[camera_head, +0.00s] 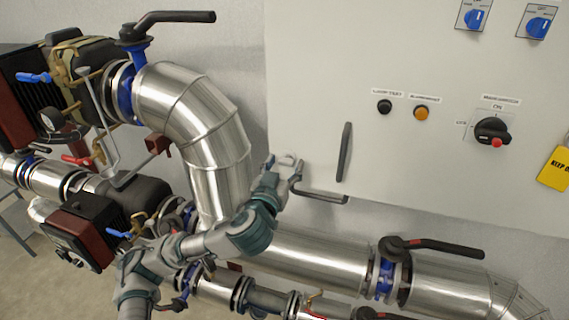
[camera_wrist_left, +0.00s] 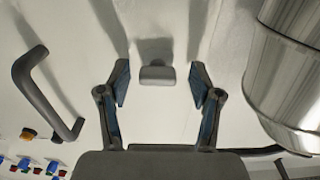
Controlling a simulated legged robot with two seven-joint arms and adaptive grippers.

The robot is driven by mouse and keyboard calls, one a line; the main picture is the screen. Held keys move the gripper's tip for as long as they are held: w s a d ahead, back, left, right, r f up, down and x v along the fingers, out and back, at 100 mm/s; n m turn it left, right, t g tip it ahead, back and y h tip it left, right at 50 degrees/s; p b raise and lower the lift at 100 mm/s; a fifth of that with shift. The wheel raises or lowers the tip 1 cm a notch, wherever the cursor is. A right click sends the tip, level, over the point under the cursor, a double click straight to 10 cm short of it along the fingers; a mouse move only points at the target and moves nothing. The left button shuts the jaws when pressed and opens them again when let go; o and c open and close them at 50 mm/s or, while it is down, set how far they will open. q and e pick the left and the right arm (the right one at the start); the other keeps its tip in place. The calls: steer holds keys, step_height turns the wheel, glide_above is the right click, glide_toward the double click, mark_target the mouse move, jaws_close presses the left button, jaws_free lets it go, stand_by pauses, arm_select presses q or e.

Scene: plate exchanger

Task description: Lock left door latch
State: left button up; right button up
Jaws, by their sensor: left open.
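My left gripper (camera_head: 284,163) is in front of the lower left part of the white cabinet door (camera_head: 310,90). In the left wrist view (camera_wrist_left: 160,85) its two fingers are apart and empty. A small grey knob-like piece (camera_wrist_left: 157,75), apparently the latch, shows between the fingertips, with no visible contact. In the head view a grey bar-shaped lever (camera_head: 325,197) lies nearly horizontal just right of and below the gripper; I cannot tell if it is the same piece. The upright dark door handle (camera_head: 345,152) is to the right and also shows in the wrist view (camera_wrist_left: 40,90). The right gripper is not in view.
A large silver elbow pipe (camera_head: 205,115) stands close to the left of my gripper and fills the wrist view's right side (camera_wrist_left: 288,70). A black-handled valve (camera_head: 175,17) is above. Buttons (camera_head: 421,112) and a rotary switch (camera_head: 492,131) are farther right.

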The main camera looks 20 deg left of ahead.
arm_select(q)
steer(key=shift+d, duration=0.1)
steer(key=c, duration=1.1)
steer(key=shift+c, duration=0.2)
